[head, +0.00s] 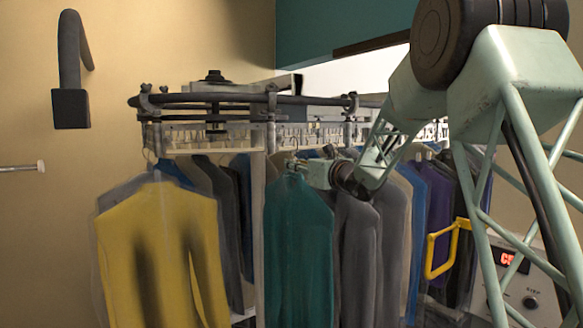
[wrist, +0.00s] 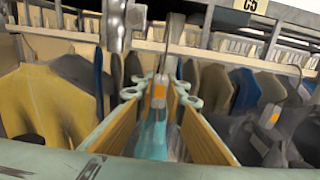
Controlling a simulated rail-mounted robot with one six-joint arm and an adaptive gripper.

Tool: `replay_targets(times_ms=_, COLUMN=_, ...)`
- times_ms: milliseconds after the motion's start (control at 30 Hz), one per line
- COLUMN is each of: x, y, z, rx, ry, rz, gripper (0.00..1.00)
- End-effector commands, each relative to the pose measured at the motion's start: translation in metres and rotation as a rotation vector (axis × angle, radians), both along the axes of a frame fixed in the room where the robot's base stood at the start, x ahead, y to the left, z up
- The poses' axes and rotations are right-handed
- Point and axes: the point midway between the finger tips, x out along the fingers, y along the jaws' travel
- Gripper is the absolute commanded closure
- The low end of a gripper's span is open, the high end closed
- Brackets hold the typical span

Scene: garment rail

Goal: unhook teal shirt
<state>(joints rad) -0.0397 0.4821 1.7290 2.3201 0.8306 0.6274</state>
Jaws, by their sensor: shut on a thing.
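The teal shirt (head: 299,245) hangs at the front of the rail in the head view, between a yellow garment and grey ones. My gripper (head: 300,165) is at the top of the teal shirt, by its hanger neck. In the wrist view my gripper (wrist: 160,98) is shut on the hanger neck, with an orange tag between the fingers. The teal shirt (wrist: 153,140) shows below, between the two fingers. The hanger hook rises toward the rail; whether it still bears on the rail cannot be told.
The yellow garment (head: 165,255) hangs close on the left. Grey garments (head: 358,250) hang close on the right. The dark rail (head: 235,98) with brackets runs above. A hook-shaped black fixture (head: 70,75) and a peg (head: 22,167) are at the left. A yellow handle (head: 440,250) is at the right.

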Motion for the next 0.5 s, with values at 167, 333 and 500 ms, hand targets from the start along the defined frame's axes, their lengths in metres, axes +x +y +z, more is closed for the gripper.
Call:
replay_targets(times_ms=167, x=-0.005, y=-0.004, z=0.000, rx=0.001, ry=-0.001, rz=-0.001, gripper=1.00)
replay_targets(times_ms=333, x=-0.010, y=-0.008, z=0.000, rx=0.001, ry=-0.001, rz=-0.001, gripper=1.00)
replay_targets(times_ms=500, x=-0.016, y=-0.011, z=0.000, rx=0.000, ry=-0.001, rz=-0.001, gripper=1.00)
